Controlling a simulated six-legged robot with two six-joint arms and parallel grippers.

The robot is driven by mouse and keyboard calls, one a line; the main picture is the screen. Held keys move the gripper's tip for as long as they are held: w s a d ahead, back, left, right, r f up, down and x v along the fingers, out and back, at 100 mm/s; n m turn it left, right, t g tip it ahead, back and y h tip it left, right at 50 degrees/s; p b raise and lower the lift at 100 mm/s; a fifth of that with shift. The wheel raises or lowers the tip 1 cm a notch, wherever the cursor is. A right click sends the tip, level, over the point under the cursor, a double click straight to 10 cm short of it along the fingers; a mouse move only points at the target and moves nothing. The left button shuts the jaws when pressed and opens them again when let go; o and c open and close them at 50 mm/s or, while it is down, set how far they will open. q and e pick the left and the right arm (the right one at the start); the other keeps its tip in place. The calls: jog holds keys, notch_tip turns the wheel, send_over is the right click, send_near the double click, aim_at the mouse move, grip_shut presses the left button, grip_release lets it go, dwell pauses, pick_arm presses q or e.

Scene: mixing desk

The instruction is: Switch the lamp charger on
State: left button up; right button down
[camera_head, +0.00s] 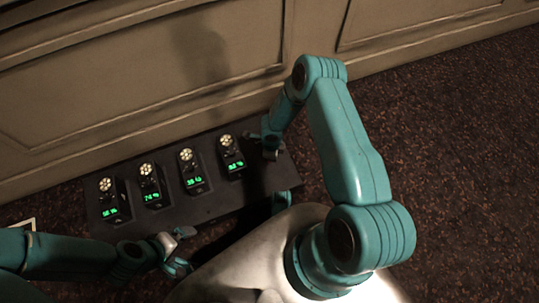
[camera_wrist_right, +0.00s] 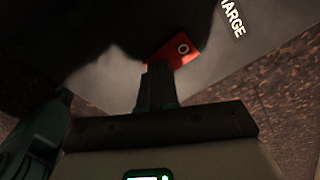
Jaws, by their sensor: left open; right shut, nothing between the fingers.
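The lamp charger (camera_head: 215,207) is a long dark box against the wall, with several lamp units with green displays along it. In the head view my right gripper (camera_head: 270,148) is at the box's right end. My left gripper (camera_head: 178,251) is open and empty in front of the box.
The lamp unit (camera_head: 231,157) nearest my right gripper stands just left of it. The panelled wall (camera_head: 150,70) rises behind the box. Speckled dark carpet (camera_head: 455,130) lies open to the right.

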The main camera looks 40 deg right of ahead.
notch_tip(320, 180, up, 7)
jog(key=p, duration=0.6)
dwell(0.3)
jog(key=shift+f, duration=0.1)
